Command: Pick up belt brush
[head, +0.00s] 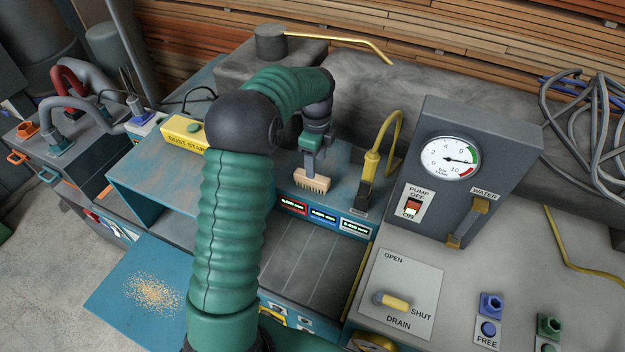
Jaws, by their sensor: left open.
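The belt brush (312,181) has a pale wooden block and short tan bristles pointing down. It is on the blue machine top, just behind the row of small lit displays. My left gripper (311,160) is at the end of the green sleeved arm, directly above the brush, and points down at it. It is open, with its fingers close to the top of the block. I cannot tell whether the fingers touch the brush or stand either side of it. My right gripper is not in view.
A yellow hose (379,147) rises right of the brush, near a grey pump box (468,170) with a gauge. Small displays (324,216) line the front edge. A yellow dust box (185,134) is at left. A drain lever (394,303) is front right.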

